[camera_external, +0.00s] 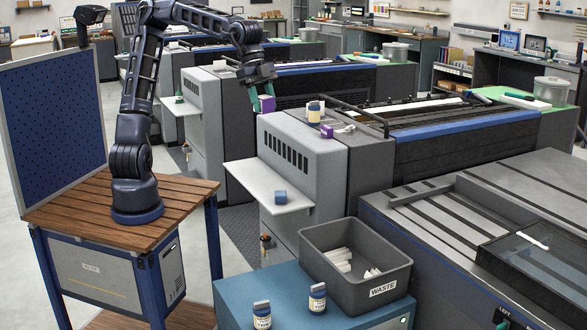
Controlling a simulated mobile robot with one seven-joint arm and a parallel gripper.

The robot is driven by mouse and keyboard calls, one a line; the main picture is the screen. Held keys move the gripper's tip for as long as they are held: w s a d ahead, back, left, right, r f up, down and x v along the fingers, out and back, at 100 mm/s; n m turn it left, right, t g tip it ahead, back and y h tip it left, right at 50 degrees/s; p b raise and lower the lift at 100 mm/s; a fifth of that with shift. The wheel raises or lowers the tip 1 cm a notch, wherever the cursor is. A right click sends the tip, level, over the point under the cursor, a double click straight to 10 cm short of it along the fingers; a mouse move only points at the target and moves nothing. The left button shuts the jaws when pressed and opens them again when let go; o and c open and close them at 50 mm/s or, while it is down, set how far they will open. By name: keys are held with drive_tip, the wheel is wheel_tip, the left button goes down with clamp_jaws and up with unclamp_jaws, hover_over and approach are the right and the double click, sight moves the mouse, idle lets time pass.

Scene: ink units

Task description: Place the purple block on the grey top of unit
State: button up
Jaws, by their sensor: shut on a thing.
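My gripper (262,88) is at the end of my arm, pointing down, above and left of the near unit's front edge. It is shut on a purple block (267,104), which is held in the air. The grey top of the unit (294,125) lies to the right of the block in the picture. A small purple item (327,131) sits on that top beside a yellow-and-white jar (314,112). The fingertips are small and partly hidden by the block.
A white shelf (262,188) with a blue block (281,196) sticks out from the unit's front. A grey WASTE bin (355,262) holds white pieces on a teal cabinet (248,285), with two jars nearby. A blue pegboard (50,130) stands at the left.

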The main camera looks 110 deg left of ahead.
drive_tip(key=w+a+f+n+y, duration=0.1)
drive_tip(key=w+a+n, duration=0.2)
drive_tip(key=a, duration=1)
drive_tip(key=w+a+n+y, duration=0.1)
drive_tip(key=w+a+n, duration=0.15)
drive_tip(key=a, duration=0.95)
drive_tip(key=w+a+f+n+y, duration=0.1)
drive_tip(key=w+a+n, duration=0.25)
drive_tip(key=a, duration=0.95)
drive_tip(key=s+a+f+n+y, duration=0.1)
drive_tip(key=s+a+f+n, duration=0.15)
drive_tip(key=a, duration=0.95)
drive_tip(key=s+a+f+n+y, duration=0.1)
drive_tip(key=s+a, duration=0.2)
drive_tip(key=a, duration=0.9)
wheel_tip(320, 180, up, 4)
drive_tip(key=n+g+y, duration=0.1)
drive_tip(key=n+g, duration=0.1)
drive_tip(key=n, duration=0.5)
hover_over(296, 114)
drive_tip(key=f, duration=1.6)
drive_tip(key=s+f, duration=0.1)
drive_tip(key=f, duration=0.7)
drive_tip(key=shift+d+f, duration=0.1)
drive_tip(key=shift+d, duration=0.15)
drive_tip(key=shift+w+f, duration=0.1)
drive_tip(key=o, duration=1)
drive_tip(key=shift+c, duration=0.2)
